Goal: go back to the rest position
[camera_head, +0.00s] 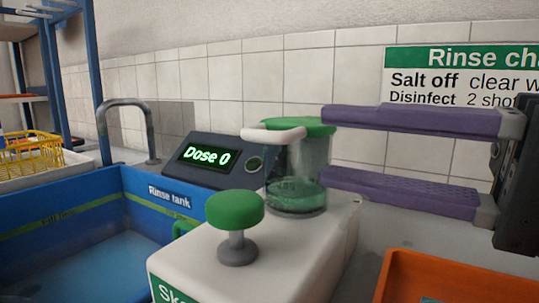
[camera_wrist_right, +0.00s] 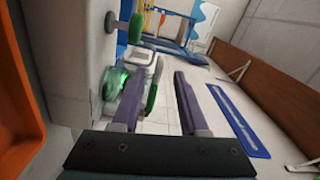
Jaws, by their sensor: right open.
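My right gripper (camera_head: 326,147) comes in from the right with its two purple fingers spread apart, one above the other. It is open and empty. The fingertips are close to the clear jar (camera_head: 297,165) with a green lid and green liquid; I cannot tell if they touch it. In the right wrist view the open fingers (camera_wrist_right: 160,70) also show, with the green-lit jar (camera_wrist_right: 118,98) beside them. My left gripper is not in view.
The jar stands on a white unit with a green knob (camera_head: 235,212). A display (camera_head: 207,157) reads "Dose 0". A blue rinse tank (camera_head: 150,215) with a tap (camera_head: 128,105) is at left. An orange tray (camera_head: 455,280) lies at the lower right, and a tiled wall stands behind.

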